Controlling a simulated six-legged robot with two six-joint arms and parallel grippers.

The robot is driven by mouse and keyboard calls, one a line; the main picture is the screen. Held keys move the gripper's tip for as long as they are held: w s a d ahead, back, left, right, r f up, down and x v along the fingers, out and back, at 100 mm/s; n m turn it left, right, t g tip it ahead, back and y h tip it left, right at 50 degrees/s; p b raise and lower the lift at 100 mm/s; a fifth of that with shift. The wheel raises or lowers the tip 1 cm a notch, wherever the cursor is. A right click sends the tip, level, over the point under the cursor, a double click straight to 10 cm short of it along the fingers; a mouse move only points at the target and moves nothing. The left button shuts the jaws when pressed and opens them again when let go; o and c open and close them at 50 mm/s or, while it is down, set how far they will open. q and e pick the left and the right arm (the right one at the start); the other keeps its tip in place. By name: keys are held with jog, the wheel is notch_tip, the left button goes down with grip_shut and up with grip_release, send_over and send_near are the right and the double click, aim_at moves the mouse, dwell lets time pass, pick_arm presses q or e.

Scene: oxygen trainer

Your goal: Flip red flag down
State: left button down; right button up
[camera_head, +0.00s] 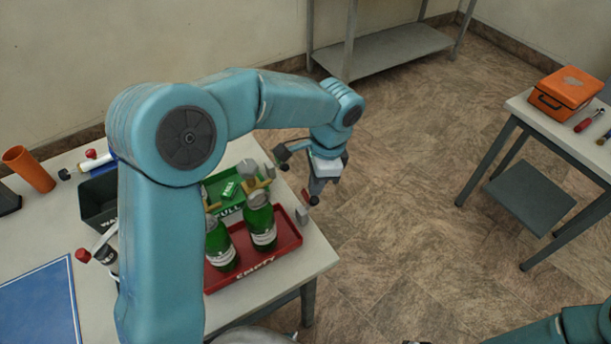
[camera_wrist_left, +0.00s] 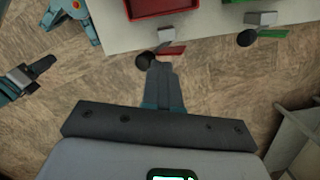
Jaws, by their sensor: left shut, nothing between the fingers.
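The red flag (camera_wrist_left: 172,50) is a small red strip beside a grey block (camera_wrist_left: 165,35) and a black knob (camera_wrist_left: 144,61) at the table's edge. It also shows partly in the head view (camera_head: 306,196), just beside my left gripper (camera_head: 314,195). In the left wrist view my left gripper (camera_wrist_left: 165,68) is shut and empty, its tips close to the knob and flag; I cannot tell if they touch. A green flag (camera_wrist_left: 272,32) sits on a similar block farther right. My right gripper (camera_wrist_left: 38,70) shows at the left of the wrist view; its opening is unclear.
Green bottles (camera_head: 261,226) stand on a red tray (camera_head: 290,245) marked EMPTY, with a green FULL tray (camera_head: 228,176) behind. A dark bin (camera_head: 97,200) is at left. A side table (camera_head: 528,112) with an orange case (camera_head: 566,90) stands right. Floor between is clear.

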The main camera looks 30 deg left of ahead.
pick_arm(q)
jog(key=shift+s+d+f+t+y+b, duration=0.2)
jog(key=shift+f+t+y+b, duration=0.15)
jog(key=shift+y+b, duration=0.25)
jog(key=shift+s+d+f+t+y+b, duration=0.1)
jog(key=shift+d+f+t+y+b, duration=0.1)
jog(key=shift+f+t+y+b, duration=0.25)
pick_arm(e)
notch_tip(320, 180, down, 3)
jog(key=shift+f, duration=0.2)
pick_arm(q)
jog(key=shift+r, duration=0.2)
jog(key=p+v, duration=0.1)
jog(key=v, duration=1.5)
jog(key=shift+w, duration=0.2)
pick_arm(e)
jog(key=shift+r, duration=0.9)
pick_arm(q)
jog(key=shift+s+d+r, duration=0.1)
jog(key=shift+d, duration=0.05)
